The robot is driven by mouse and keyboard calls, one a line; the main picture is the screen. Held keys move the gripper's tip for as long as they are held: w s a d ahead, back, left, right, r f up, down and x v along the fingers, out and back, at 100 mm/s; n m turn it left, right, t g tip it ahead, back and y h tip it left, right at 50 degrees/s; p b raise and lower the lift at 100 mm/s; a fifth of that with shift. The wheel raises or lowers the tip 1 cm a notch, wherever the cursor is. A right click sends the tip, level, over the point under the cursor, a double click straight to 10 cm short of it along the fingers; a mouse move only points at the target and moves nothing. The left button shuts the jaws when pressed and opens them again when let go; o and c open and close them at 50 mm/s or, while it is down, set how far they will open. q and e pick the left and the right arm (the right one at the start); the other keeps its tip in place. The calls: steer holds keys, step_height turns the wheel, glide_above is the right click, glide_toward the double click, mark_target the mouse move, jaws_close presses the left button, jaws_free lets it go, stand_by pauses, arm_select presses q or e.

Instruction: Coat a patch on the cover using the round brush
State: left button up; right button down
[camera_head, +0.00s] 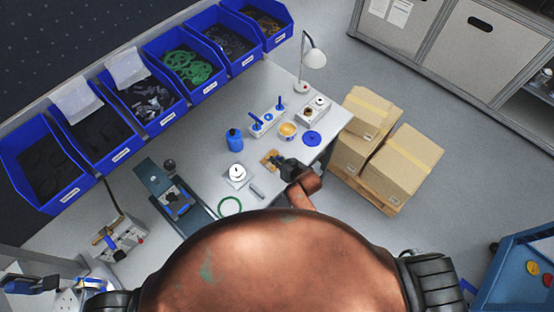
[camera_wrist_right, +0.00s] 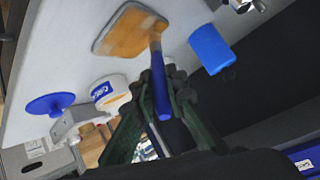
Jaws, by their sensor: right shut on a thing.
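The cover, a flat tan-orange plate with a greyish rim, lies on the bench in the wrist view (camera_wrist_right: 128,32) and the head view (camera_head: 268,158). My right gripper (camera_head: 287,166) is at its right side; in the wrist view (camera_wrist_right: 160,95) its dark fingers are shut on a blue-handled brush (camera_wrist_right: 161,88). The brush's head end overlaps the cover's near edge; I cannot tell whether it touches. The bristles are too blurred to show their shape. A tub with amber contents (camera_head: 287,130) stands behind, with a blue lid (camera_head: 312,138) beside it. My left gripper is not in view.
A lamp (camera_head: 313,57) and another housing (camera_head: 315,108) are farther back. A green ring (camera_head: 230,206) lies near the front.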

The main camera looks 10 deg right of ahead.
steer(key=shift+f, duration=0.3)
